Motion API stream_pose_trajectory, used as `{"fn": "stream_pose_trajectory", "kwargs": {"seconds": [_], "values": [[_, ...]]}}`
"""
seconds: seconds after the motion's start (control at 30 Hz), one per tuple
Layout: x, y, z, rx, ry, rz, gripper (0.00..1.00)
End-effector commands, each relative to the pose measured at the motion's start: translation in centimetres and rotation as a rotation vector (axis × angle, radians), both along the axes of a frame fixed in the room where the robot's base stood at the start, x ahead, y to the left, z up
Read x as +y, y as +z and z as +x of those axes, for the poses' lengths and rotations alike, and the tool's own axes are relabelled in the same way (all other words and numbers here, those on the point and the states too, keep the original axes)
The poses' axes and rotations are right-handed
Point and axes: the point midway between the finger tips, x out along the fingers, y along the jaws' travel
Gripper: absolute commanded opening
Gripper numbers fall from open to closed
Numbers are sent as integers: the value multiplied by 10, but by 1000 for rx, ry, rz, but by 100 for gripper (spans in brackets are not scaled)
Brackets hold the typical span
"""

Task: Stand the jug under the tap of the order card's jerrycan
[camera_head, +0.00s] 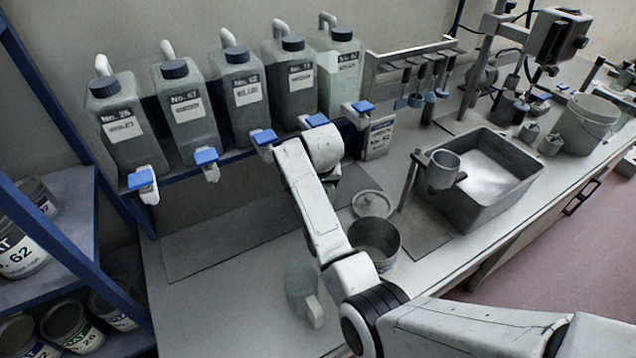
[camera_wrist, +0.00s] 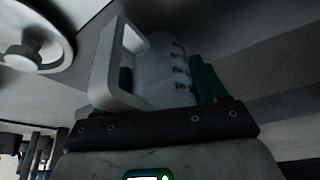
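Several grey jerrycans with blue-handled taps stand in a row on a shelf; the leftmost (camera_head: 122,125) reads No. 26, and the rightmost (camera_head: 340,75) is paler. The order card (camera_head: 378,137) stands at the shelf's right end; its small number is hard to read. In the wrist view, the clear jug (camera_wrist: 165,62) with a white handle and measuring marks sits between the green fingers of my gripper (camera_wrist: 165,85), which appears closed on it. In the head view, my arm hides the gripper. A clear jug (camera_head: 300,284) shows on the bench front; I cannot tell if it is the same one.
A metal pot (camera_head: 375,240) stands right of my forearm, with a round lid (camera_head: 373,205) behind it; the lid also shows in the wrist view (camera_wrist: 30,40). A grey basin (camera_head: 490,205) and a bucket (camera_head: 588,122) stand further right. The bench's left part is clear.

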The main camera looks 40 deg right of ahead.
Motion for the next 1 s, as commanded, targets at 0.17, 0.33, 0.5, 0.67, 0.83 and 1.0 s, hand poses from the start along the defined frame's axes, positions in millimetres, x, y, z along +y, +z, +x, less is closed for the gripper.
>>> {"fn": "stream_pose_trajectory", "kwargs": {"seconds": [0.17, 0.33, 0.5, 0.67, 0.83, 1.0], "values": [[0, 1, 0, 0, 0, 0, 89], [0, 1, 0, 0, 0, 0, 94], [0, 3, 0, -1, 0, -1, 94], [3, 13, -3, -4, 0, -2, 94], [20, 12, -24, 1, 2, -2, 94], [39, 12, -49, 0, 3, -2, 94]]}}
